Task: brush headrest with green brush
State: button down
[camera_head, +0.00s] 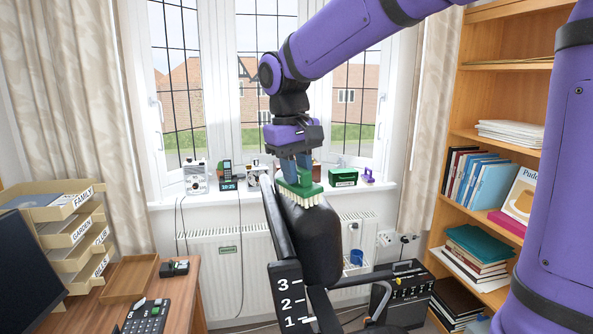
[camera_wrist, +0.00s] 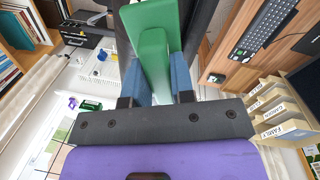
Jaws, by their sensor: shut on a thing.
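My gripper (camera_head: 296,167) is shut on the handle of the green brush (camera_head: 301,189). In the head view the brush's pale bristles point down and meet the top of the black headrest (camera_head: 311,238); they appear to touch it. The headrest is part of a black chair, with a side plate numbered 3, 2, 1 (camera_head: 291,292) at its left. In the wrist view the green brush (camera_wrist: 154,45) sits between my blue fingertips (camera_wrist: 160,80), with the dark headrest behind it. The bristles are hidden in the wrist view.
A wooden desk (camera_head: 190,290) with labelled trays (camera_head: 75,240) stands left. A bookshelf (camera_head: 470,110) stands right.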

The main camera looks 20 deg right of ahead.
jog(key=shift+w+a+r, duration=0.1)
jog(key=shift+a+r, duration=0.05)
jog(key=shift+r, duration=1.25)
jog(key=shift+a+r, duration=0.15)
jog(key=shift+r, duration=1.25)
jog(key=shift+r, duration=0.15)
jog(key=shift+a+r, duration=0.15)
jog(key=shift+r, duration=1.2)
